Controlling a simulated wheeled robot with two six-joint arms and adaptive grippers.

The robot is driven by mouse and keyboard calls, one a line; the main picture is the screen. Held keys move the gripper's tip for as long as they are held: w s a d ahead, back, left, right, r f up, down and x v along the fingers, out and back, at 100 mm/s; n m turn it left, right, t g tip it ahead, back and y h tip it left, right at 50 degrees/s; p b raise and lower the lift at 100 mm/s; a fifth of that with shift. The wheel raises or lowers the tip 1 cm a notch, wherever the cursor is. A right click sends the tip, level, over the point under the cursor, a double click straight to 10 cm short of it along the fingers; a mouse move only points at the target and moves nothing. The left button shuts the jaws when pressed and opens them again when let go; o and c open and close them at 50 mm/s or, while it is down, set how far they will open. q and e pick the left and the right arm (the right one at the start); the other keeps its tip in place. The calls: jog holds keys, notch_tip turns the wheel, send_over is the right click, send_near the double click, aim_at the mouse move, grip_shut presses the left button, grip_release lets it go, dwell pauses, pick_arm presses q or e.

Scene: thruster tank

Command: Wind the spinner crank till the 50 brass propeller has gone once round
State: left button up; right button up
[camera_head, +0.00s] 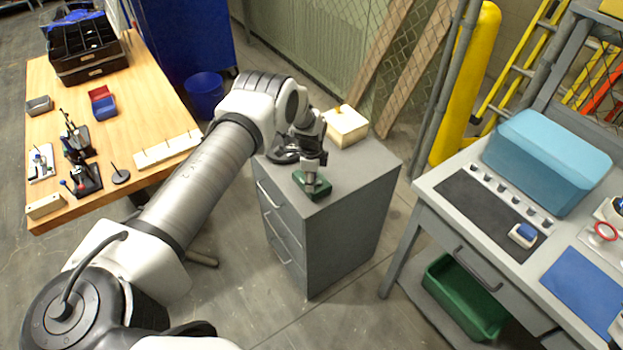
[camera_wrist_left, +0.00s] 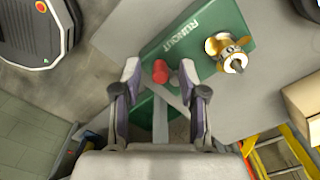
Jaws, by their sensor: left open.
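The green spinner box (camera_head: 318,189), lettered "RUNOUT", sits on the grey drawer cabinet; it also shows in the left wrist view (camera_wrist_left: 193,52). The brass propeller (camera_wrist_left: 228,50) is on the box, right of my left gripper in the wrist view; no number is readable on it. The crank's red knob (camera_wrist_left: 160,71) shows between my left fingertips, with a grey piece beside it. My left gripper (camera_head: 312,168) is over the box, pointing down, and its fingers (camera_wrist_left: 160,80) are open around the knob. Contact cannot be told. The gripper hides part of the box in the head view. My right gripper is not in view.
A pale wooden block (camera_head: 346,128) with a brass piece stands behind on the grey cabinet (camera_head: 352,205). A wooden workbench (camera_head: 150,105) with tools is at left. A grey bench (camera_head: 440,190) with a blue case (camera_head: 548,165) is at right.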

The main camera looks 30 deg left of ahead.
pick_arm(q)
grip_shut()
jog(key=shift+d, duration=0.1)
